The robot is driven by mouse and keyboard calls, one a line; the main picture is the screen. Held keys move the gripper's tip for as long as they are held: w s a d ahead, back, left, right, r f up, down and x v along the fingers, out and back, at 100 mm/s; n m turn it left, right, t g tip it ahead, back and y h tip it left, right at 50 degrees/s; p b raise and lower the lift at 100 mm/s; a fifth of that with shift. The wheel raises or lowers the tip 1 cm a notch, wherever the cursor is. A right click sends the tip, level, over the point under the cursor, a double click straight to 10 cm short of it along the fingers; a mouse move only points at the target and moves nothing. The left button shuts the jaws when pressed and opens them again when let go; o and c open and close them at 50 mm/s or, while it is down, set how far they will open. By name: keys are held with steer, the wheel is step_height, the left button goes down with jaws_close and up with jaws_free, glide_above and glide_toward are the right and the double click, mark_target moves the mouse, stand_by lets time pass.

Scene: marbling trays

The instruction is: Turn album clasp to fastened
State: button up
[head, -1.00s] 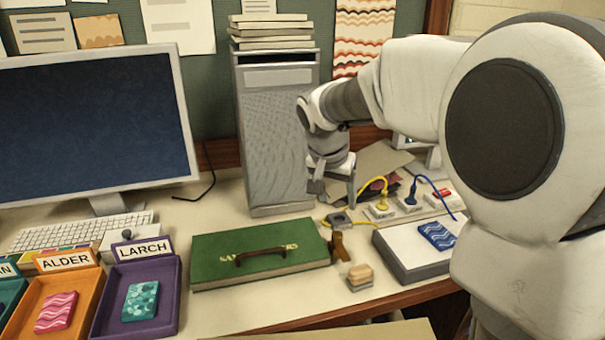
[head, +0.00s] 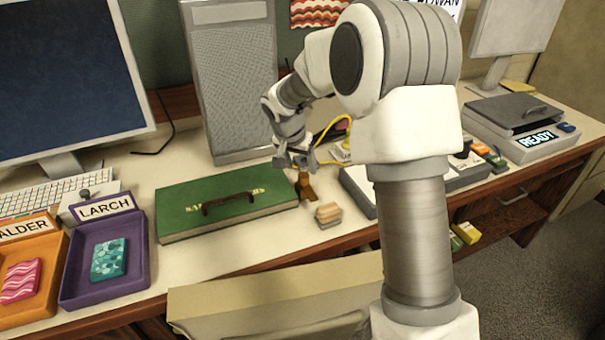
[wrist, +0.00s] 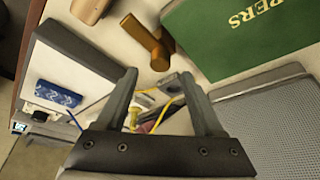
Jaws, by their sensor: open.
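The green album (head: 190,215) lies flat on the desk with a dark handle on its cover; its corner also shows in the wrist view (wrist: 225,55). A brown lever-like piece (head: 305,188), which looks like the clasp, stands at the album's right end. In the wrist view the brown piece (wrist: 146,41) lies beside the album's edge, just beyond my fingertips. My gripper (head: 298,163) is above and behind this piece, pointing down. In the wrist view my gripper (wrist: 158,75) is open, with nothing held between its fingers. I cannot tell whether the clasp touches the album.
A wooden block (head: 328,213) sits just right of the brown piece. A grey computer tower (head: 236,90) stands behind the album. A grey-edged white tray (wrist: 80,70) with a blue patterned block and yellow and blue cables lies to the right. A purple tray (head: 138,255) is at the left.

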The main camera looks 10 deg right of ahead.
mark_target(303, 175)
steer(key=shift+x, duration=2.25)
jaws_close()
